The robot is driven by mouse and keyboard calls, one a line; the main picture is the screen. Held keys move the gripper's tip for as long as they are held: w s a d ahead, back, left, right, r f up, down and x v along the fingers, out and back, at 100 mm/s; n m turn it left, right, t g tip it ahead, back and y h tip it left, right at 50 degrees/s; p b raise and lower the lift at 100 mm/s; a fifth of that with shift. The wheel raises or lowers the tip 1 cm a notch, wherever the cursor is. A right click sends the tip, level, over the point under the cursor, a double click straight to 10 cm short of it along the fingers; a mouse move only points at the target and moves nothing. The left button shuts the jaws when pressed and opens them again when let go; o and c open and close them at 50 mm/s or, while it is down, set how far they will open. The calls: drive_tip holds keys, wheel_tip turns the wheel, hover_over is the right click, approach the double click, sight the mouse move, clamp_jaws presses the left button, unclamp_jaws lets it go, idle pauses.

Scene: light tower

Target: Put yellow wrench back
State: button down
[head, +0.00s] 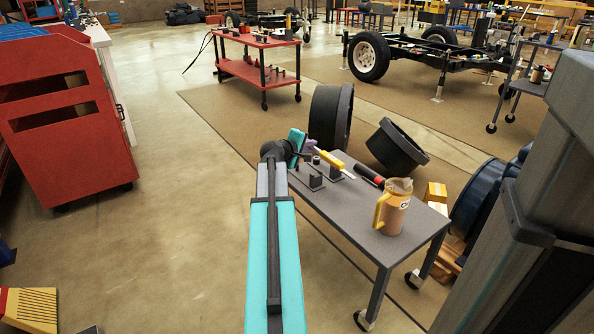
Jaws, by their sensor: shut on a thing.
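The yellow wrench (331,161) shows as a small yellow handle with a pale thin end, above the far left part of the grey cart (372,240). My gripper (314,149), reached out over the cart's far left end, is shut at the handle's left end. The fingers are small in view, and their exact grip on the handle is hard to make out. Black holders (311,181) stand on the cart top just below and beside the wrench; I cannot tell whether it touches them.
A yellow mug (393,210) and a red and black cylindrical tool (369,176) are on the cart. Dark tyres (331,116) stand behind it. A red cabinet (65,125) is at left and a red cart (258,70) farther back.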

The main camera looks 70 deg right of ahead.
idle(0.3)
drive_tip(key=shift+f+b, duration=2.3)
drive_tip(key=shift+f, duration=2.45)
drive_tip(key=c, duration=1.8)
unclamp_jaws()
drive_tip(key=shift+f, duration=0.1)
drive_tip(key=shift+o, duration=0.2)
drive_tip(key=shift+f, duration=0.2)
drive_tip(key=p+v, duration=0.5)
drive_tip(key=v, duration=0.9)
drive_tip(key=shift+s+r, duration=0.2)
drive_tip(key=shift+s, duration=0.2)
